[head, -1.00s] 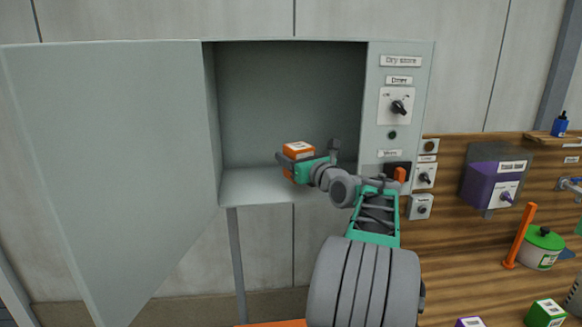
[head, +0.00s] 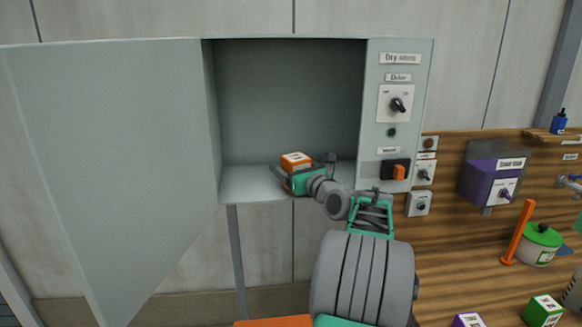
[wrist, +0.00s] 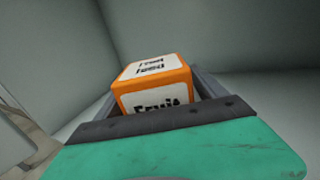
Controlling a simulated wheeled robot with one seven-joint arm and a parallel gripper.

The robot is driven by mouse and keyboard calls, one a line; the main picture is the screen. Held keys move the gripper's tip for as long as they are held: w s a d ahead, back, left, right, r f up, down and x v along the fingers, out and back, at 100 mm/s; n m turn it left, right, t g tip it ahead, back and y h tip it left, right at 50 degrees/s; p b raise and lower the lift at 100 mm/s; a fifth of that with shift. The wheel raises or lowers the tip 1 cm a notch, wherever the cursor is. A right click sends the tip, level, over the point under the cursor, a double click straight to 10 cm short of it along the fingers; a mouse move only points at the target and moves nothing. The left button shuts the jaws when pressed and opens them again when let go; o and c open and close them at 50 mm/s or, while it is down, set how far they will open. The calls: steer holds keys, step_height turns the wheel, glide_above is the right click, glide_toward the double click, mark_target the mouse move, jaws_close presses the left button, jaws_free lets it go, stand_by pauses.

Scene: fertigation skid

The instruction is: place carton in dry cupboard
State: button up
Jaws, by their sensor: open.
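The carton (head: 295,159) is a small orange box with white labels. It is inside the open dry cupboard (head: 290,95), low down near the front edge of its floor; whether it rests fully on the floor is hard to tell. My gripper (head: 304,166) is open around the carton, with a finger on either side. In the wrist view the carton (wrist: 153,85) shows upright beyond my gripper's green and dark body, which hides its lower part.
The cupboard door (head: 115,165) stands wide open at the left. A control panel (head: 399,115) with a knob and an orange switch borders the opening at the right. The cupboard is otherwise empty, with free room behind the carton. A purple box (head: 483,183) hangs farther right.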

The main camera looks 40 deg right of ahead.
steer(key=shift+r, duration=0.15)
steer(key=b+v, duration=0.3)
steer(key=v, duration=0.9)
